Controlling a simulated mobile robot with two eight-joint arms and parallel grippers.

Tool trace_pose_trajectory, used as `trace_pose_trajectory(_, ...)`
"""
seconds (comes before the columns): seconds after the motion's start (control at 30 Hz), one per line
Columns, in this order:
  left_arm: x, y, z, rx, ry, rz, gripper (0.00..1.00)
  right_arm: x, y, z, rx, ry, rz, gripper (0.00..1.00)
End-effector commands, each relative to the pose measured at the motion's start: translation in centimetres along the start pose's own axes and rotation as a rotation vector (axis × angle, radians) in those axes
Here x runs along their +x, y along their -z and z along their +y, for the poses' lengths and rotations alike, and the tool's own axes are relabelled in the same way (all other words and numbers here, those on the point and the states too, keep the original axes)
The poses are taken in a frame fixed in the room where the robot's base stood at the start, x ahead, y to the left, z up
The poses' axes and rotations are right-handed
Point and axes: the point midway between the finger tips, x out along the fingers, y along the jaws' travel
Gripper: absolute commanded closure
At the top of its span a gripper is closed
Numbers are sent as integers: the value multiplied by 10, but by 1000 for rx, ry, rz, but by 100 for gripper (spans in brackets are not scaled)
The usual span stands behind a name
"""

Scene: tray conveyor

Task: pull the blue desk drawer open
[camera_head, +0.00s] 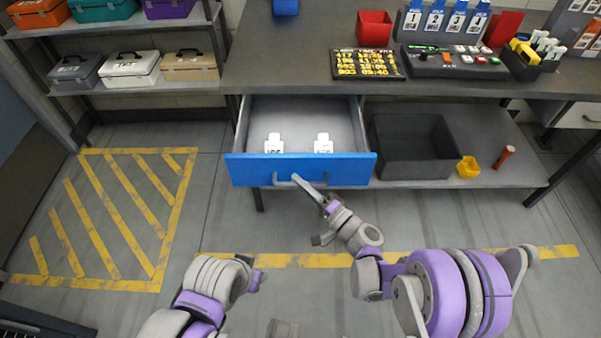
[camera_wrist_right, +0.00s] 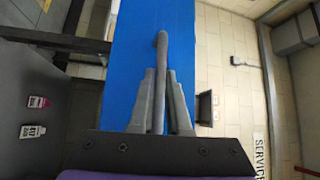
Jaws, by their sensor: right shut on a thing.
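The blue desk drawer (camera_head: 250,170) hangs below the desk and stands open, with its grey inside showing. Two white tags lie in it, a left one (camera_head: 274,145) and a right one (camera_head: 323,144). A grey bar handle (camera_head: 284,182) crosses the drawer front. My right gripper (camera_head: 305,184) is shut on this handle. In the right wrist view the fingers (camera_wrist_right: 160,105) close on both sides of the handle (camera_wrist_right: 162,50), with the blue front (camera_wrist_right: 125,85) behind. My left arm shows at the bottom left; its gripper (camera_head: 258,270) is away from the drawer, and its fingers are unclear.
The desk top (camera_head: 290,60) holds a yellow-lettered board (camera_head: 368,63), a red bin (camera_head: 374,25) and a button panel (camera_head: 455,62). A dark grey crate (camera_head: 415,165) stands on the shelf right of the drawer. The floor before the drawer is clear, with yellow markings (camera_head: 290,260).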

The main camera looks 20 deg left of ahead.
Motion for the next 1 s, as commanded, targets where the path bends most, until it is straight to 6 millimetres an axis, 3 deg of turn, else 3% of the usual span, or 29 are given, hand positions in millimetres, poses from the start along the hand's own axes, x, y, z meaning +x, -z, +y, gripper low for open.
trace_pose_trajectory(0.47, 1, 0, 0, 0, 0, 0, 50, -4, -4, -1, 0, 0, 0, 100)
trace_pose_trajectory(0.5, 1, 0, 0, 0, 0, 0, 50, -4, -4, -1, 0, 0, 0, 80)
trace_pose_trajectory(0.63, 1, 0, 0, 0, 0, 0, 50, -4, -4, -1, 0, 0, 0, 56)
trace_pose_trajectory(1.0, 0, 0, 0, 0, 0, 0, 50, -8, -3, -1, -1, 0, 1, 55)
